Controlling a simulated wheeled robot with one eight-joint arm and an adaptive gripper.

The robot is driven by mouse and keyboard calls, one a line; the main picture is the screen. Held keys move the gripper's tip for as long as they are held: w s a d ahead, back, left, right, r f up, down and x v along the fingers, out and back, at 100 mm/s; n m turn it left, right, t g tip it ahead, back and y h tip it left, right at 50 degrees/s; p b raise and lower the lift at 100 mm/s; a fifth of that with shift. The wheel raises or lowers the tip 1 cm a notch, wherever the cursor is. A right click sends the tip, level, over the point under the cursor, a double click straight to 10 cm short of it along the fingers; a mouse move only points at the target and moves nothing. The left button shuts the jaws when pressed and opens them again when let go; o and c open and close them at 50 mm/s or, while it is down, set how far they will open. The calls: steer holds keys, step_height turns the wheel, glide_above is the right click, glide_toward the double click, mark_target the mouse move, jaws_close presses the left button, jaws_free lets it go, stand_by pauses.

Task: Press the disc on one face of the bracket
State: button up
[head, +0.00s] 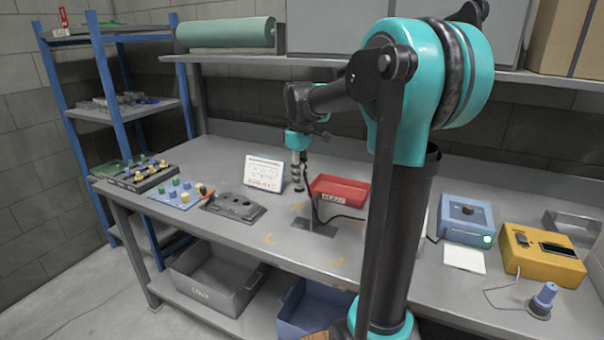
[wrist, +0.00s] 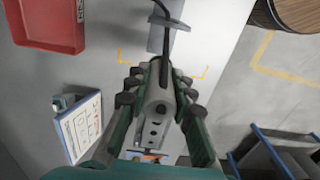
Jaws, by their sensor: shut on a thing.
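The grey bracket (head: 313,228) stands on the bench, with a flat base and a thin dark upright. In the wrist view a grey plate that looks like part of it (wrist: 157,38) shows ahead of the fingertips. I cannot make out the disc on its faces. My gripper (head: 297,178) points down above the bench, just left of the bracket and apart from it. In the wrist view my gripper (wrist: 158,85) is shut on a grey tool (wrist: 157,105) with small holes along it. The fingers hide the tool's sides.
A red tray (head: 340,188) stands behind the bracket. A white card (head: 263,173) and a dark block with holes (head: 233,207) are to the left. A black cable (wrist: 258,68) runs by the bracket. Blue (head: 466,222) and yellow (head: 543,255) boxes stand right.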

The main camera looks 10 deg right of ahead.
mark_target(299, 191)
steer(key=shift+f, duration=6)
steer(key=shift+f, duration=0.25)
steer(key=shift+r, duration=0.15)
steer(key=shift+r, duration=3.4)
